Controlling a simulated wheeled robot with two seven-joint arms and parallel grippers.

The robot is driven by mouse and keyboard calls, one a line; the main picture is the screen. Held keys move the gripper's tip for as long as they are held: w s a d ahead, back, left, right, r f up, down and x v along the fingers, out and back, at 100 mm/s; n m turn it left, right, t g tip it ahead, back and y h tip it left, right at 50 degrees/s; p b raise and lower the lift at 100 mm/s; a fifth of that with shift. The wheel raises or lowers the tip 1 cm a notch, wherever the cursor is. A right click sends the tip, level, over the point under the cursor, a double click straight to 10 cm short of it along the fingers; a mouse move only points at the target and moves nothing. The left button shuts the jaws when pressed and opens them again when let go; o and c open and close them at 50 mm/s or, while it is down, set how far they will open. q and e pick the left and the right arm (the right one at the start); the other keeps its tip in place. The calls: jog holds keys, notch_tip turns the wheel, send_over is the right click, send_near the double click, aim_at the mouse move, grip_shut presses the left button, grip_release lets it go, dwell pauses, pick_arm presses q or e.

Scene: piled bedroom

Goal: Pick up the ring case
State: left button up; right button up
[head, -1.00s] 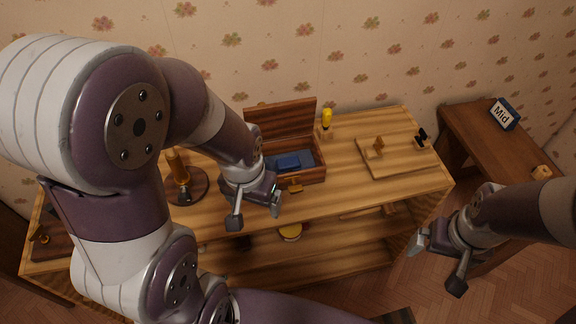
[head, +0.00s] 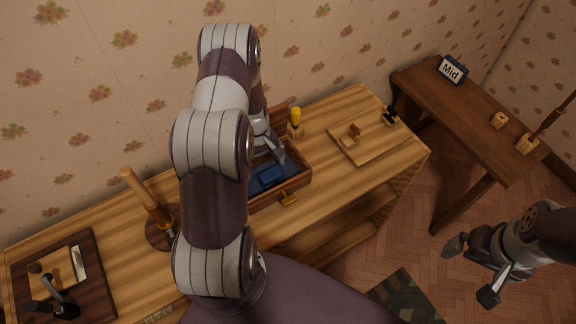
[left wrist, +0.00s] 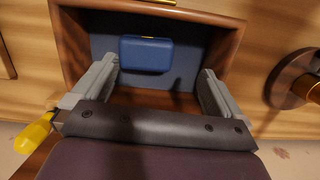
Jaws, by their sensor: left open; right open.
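The ring case (head: 270,176) looks like a small dark blue box. It lies inside the open wooden box (head: 302,184) on the table. In the left wrist view the ring case (left wrist: 146,53) rests on the blue-grey lining, ahead of my left gripper (left wrist: 158,80). My left gripper is open, with its fingers inside the wooden box, to either side of the ring case and short of it. In the head view my left gripper (head: 268,150) is mostly hidden behind my arm. My right gripper (head: 470,268) is open and empty at the right, over the floor.
A yellow-topped item (head: 295,118) stands behind the wooden box. A wooden post on a round base (head: 150,200) stands to its left. A board (head: 372,142) with small items lies to the right. A side table (head: 460,120) bears a "Mid" sign (head: 452,70).

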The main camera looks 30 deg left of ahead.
aim_at(271, 172)
pick_arm(q)
jog(key=shift+w+a+r, duration=0.15)
jog(key=shift+w+a, duration=0.05)
jog(key=shift+w, duration=0.65)
jog(key=shift+d+n, duration=0.1)
jog(key=shift+n, duration=0.3)
jog(key=shift+d, duration=0.2)
jog(key=f+p, duration=0.1)
jog(key=f, duration=0.1)
jog(key=f+p, duration=0.1)
jog(key=f, duration=0.1)
jog(key=d+f+p, duration=0.1)
jog(key=f, duration=0.1)
jog(key=shift+s+d+f, duration=0.1)
jog(key=shift+s+f, duration=0.1)
jog(key=shift+f, duration=0.35)
jog(key=shift+d, duration=0.15)
jog(key=c, duration=0.9)
